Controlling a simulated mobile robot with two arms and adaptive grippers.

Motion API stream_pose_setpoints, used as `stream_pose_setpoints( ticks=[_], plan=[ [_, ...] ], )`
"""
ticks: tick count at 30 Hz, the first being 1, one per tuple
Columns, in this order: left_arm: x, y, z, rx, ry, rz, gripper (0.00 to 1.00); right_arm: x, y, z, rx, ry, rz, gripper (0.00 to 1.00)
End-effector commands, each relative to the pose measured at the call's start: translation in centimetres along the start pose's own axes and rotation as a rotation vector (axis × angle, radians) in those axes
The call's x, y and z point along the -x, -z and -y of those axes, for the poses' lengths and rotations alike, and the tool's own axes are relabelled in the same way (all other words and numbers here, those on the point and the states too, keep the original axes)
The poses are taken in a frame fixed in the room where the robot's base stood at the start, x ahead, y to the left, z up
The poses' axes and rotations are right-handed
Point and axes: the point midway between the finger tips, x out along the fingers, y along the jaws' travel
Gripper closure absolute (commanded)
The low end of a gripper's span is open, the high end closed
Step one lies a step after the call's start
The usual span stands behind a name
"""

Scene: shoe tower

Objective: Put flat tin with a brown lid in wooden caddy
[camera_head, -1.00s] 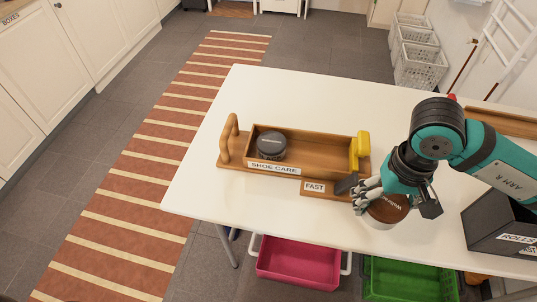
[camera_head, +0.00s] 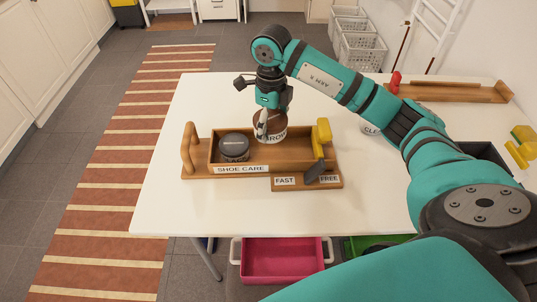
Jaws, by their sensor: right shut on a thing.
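A dark round tin (camera_head: 234,147) sits in the caddy's left part. My left gripper is not in view.
A yellow-handled thing (camera_head: 321,136) stands at the caddy's right end. A wooden block (camera_head: 304,184) labelled FAST and FREE lies in front. A pale round tin (camera_head: 371,129) is right of the caddy, partly hidden by my arm. A wooden rack (camera_head: 455,92) lies at the back right.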

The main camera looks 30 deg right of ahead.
Motion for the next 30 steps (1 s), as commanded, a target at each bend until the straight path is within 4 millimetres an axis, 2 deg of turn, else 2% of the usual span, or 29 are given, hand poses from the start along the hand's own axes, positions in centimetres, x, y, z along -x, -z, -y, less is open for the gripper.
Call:
stream_pose_setpoints(
  ticks=[3,6,9,18,23,30],
  plan=[
    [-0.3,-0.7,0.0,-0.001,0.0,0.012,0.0,-0.8,0.2,1.7,-0.271,-0.002,0.001,0.57],
    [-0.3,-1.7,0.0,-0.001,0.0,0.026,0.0,-1.1,0.4,2.5,-0.412,-0.001,0.003,0.57],
    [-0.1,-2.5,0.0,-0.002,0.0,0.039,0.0,-1.9,0.5,2.8,-0.479,-0.002,0.001,0.57],
    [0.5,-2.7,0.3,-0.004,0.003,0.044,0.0,-6.8,0.5,2.9,-0.492,-0.002,0.001,0.57],
    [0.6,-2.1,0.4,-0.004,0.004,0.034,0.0,-8.0,0.5,2.9,-0.49,-0.001,0.003,0.57],
    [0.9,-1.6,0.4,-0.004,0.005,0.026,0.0,-11.0,0.5,2.9,-0.489,-0.001,0.003,0.57]
  ],
)
